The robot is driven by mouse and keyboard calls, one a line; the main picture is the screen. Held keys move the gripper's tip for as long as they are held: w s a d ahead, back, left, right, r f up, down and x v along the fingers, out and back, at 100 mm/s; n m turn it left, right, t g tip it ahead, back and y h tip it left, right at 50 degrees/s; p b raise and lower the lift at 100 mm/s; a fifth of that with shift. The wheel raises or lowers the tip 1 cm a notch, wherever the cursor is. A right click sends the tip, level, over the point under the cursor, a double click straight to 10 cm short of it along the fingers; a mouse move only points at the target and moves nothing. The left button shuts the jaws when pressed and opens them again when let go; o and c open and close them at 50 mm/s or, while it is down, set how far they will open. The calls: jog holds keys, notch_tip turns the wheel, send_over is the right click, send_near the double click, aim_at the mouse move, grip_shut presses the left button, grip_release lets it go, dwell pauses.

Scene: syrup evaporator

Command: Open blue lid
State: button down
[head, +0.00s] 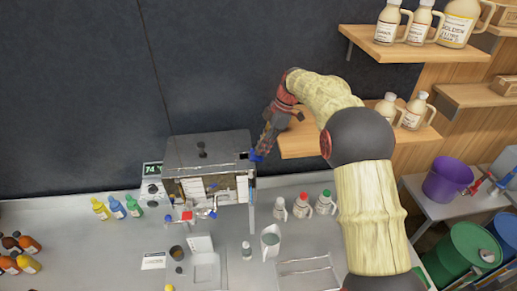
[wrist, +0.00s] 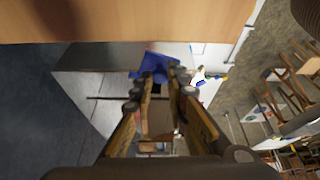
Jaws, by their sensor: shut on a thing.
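The blue lid (head: 256,157) is a small blue piece at the right rear of the top of the metal evaporator box (head: 208,150). In the wrist view the blue lid (wrist: 153,64) shows as a blue flap just beyond my fingertips. My gripper (head: 263,147) reaches down to it from the upper right, and in the wrist view my gripper (wrist: 160,85) has its fingers at the lid's near edge, shut on it. A small dark square (head: 243,156) shows on the box top beside the lid. The fingers partly hide the lid, so its exact tilt is unclear.
A wooden shelf (head: 305,140) is close behind and right of my gripper; a wooden surface (wrist: 120,20) fills the top of the wrist view. Capped bottles (head: 302,206) stand right of the box, coloured bottles (head: 117,207) left. A grey counter (head: 80,240) lies below.

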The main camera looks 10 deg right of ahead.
jog(key=shift+w+d+n+g+h+p, duration=0.15)
jog(key=shift+w+d+n+g+p, duration=0.2)
jog(key=shift+n, duration=0.45)
jog(key=shift+w+d+n+g+h+p, duration=0.15)
jog(key=shift+w+n+g+p, duration=0.15)
jog(key=shift+n+p, duration=0.35)
jog(key=shift+w+d+n+g+h+p, duration=0.1)
jog(key=shift+w+d+n+g+p, duration=0.2)
jog(key=shift+n, duration=0.65)
jog(key=c, duration=1.7)
grip_release()
jog(key=shift+c, duration=0.2)
jog(key=v, duration=1.2)
